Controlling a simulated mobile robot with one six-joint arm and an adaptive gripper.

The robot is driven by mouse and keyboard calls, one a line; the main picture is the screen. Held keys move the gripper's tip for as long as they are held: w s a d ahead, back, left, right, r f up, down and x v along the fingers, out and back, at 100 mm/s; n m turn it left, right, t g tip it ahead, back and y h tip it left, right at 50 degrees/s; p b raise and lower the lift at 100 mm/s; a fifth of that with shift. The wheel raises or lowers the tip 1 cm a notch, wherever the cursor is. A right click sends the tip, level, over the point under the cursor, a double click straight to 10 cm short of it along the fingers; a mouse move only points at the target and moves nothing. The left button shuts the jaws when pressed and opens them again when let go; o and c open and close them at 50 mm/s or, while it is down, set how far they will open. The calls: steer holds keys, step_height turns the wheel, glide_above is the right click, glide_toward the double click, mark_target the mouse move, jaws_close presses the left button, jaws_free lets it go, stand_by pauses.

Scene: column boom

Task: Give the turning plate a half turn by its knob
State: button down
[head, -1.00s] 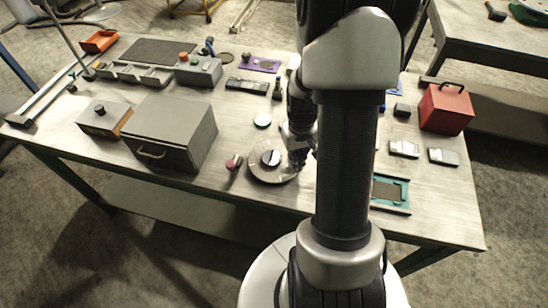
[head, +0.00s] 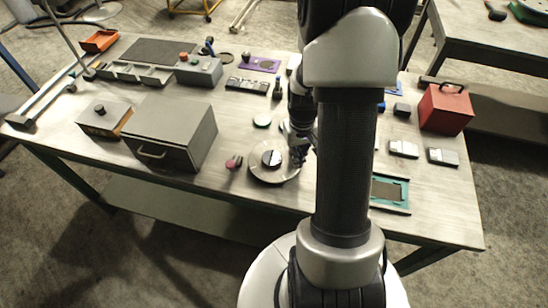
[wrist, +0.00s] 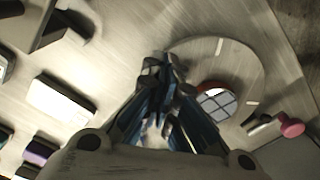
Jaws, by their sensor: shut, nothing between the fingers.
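The turning plate (head: 258,173) is a pale grey disc near the front edge of the workbench, with a dark and light round piece at its centre. In the wrist view the plate (wrist: 240,65) shows a pale mark near its far rim and a red-edged, window-patterned round centre (wrist: 215,103). My gripper (head: 299,155) is low at the plate's right side in the head view. In the wrist view my gripper (wrist: 163,68) is shut and empty, its fingertips over or beside the plate's rim. I cannot make out the plate's knob; the fingers may hide it.
A pink knob (head: 233,162) on a dark stem stands just left of the plate. A grey box with a handle (head: 168,135) is farther left. A pale round disc (head: 262,120) lies behind the plate. A teal-framed tray (head: 390,192) is at the right front.

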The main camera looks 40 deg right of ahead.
steer(key=shift+w+d, duration=0.1)
steer(key=shift+w+d, duration=0.25)
steer(key=shift+w, duration=0.05)
steer(key=shift+w+d, duration=0.25)
steer(key=shift+w, duration=0.25)
stand_by(0.4)
steer(key=shift+w+d, duration=0.25)
steer(key=shift+w, duration=0.1)
steer(key=shift+s+a, duration=0.1)
steer(key=shift+s, duration=0.15)
